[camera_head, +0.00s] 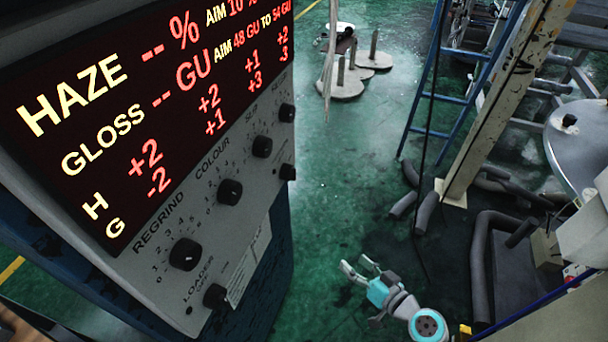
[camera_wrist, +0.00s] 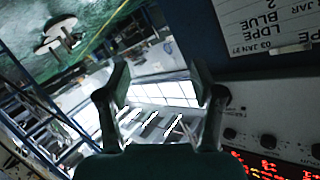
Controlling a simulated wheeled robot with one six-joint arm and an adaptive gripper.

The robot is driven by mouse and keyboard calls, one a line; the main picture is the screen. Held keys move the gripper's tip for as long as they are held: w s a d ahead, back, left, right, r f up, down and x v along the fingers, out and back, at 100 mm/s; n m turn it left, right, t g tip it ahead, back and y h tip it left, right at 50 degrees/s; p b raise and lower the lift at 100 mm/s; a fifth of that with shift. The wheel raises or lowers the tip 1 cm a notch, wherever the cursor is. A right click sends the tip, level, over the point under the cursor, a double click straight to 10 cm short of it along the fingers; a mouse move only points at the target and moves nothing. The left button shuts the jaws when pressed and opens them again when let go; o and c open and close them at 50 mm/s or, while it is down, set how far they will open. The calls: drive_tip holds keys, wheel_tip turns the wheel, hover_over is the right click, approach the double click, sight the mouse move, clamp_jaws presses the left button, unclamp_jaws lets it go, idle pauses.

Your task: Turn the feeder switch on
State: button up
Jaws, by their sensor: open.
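The grey control panel (camera_head: 232,185) stands at left in the head view, with black knobs below a lit red and yellow display. A knob (camera_head: 215,296) labelled LOADER is at its lower left. Another small knob (camera_head: 287,172) is at its right edge; its label is unreadable. I cannot read the word feeder anywhere, so which knob is the feeder switch cannot be told. My gripper (camera_head: 358,267) is open and empty, right of the panel and apart from it. In the wrist view my gripper (camera_wrist: 160,80) has its fingers spread, with part of the panel (camera_wrist: 250,133) at right.
Larger knobs REGRIND (camera_head: 186,254) and COLOUR (camera_head: 230,192) sit close to the small ones. A blue ladder (camera_head: 436,98) and a slanted beam (camera_head: 490,110) stand at right. Grey hoses (camera_head: 480,260) lie near my arm. Green floor (camera_head: 345,185) is open between panel and ladder.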

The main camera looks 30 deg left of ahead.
drive_tip(key=w+a+r+n+g+y, duration=0.4)
drive_tip(key=a+r, duration=0.3)
drive_tip(key=r, duration=0.4)
drive_tip(key=n+g, duration=0.5)
drive_tip(key=n, duration=0.1)
approach(294, 180)
drive_tip(key=a, duration=0.3)
drive_tip(key=s+a+r, duration=0.1)
drive_tip(key=a, duration=0.6)
drive_tip(key=shift+s+r, duration=0.25)
drive_tip(key=shift+r, duration=0.15)
drive_tip(key=shift+m, duration=0.3)
drive_tip(key=c, duration=1.1)
